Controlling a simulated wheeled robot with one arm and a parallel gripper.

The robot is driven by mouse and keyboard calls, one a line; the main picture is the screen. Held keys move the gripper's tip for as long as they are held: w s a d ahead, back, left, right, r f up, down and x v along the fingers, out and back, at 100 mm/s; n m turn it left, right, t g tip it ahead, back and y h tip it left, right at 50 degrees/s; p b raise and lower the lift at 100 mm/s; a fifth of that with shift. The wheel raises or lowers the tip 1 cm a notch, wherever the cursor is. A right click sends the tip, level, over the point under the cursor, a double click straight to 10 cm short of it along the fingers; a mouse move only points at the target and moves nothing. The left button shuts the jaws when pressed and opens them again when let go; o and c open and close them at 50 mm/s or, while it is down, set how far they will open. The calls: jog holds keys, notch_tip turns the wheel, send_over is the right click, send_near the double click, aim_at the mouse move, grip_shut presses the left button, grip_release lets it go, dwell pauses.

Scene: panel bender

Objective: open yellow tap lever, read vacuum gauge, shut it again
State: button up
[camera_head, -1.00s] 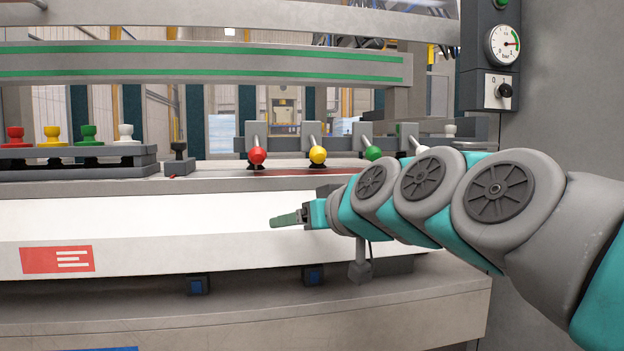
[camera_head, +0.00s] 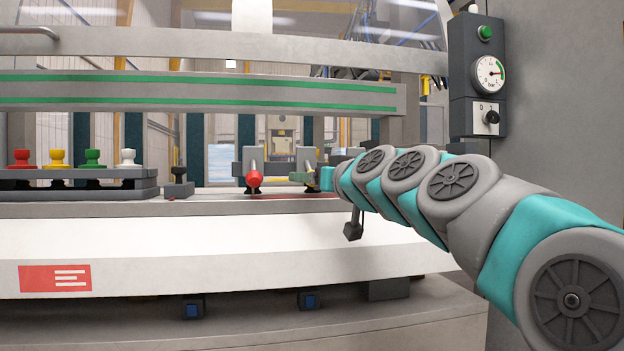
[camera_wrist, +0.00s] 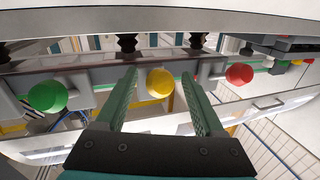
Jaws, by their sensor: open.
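The yellow lever knob (camera_wrist: 160,83) shows in the wrist view between the two fingers of my open gripper (camera_wrist: 159,76). The fingers stand on either side of it, and I see no grip on it. In the head view my gripper (camera_head: 307,178) is at the lever row, and its fingers hide the yellow knob. The red lever knob (camera_head: 255,179) is just left of it. A green lever knob (camera_wrist: 47,95) is on the other side in the wrist view. A round gauge (camera_head: 489,75) with a green arc is at the upper right; its reading is too small to tell.
A black rotary switch (camera_head: 491,117) and a green button (camera_head: 485,33) share the gauge's post. Several coloured knobs (camera_head: 57,158) stand on a bar at the left. A long white front panel (camera_head: 200,255) lies below the levers. A green-striped beam (camera_head: 200,92) runs above.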

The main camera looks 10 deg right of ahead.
jog(key=shift+w+a, duration=0.1)
jog(key=shift+w, duration=0.15)
jog(key=shift+c, duration=0.2)
grip_shut()
dwell(0.3)
dwell(0.8)
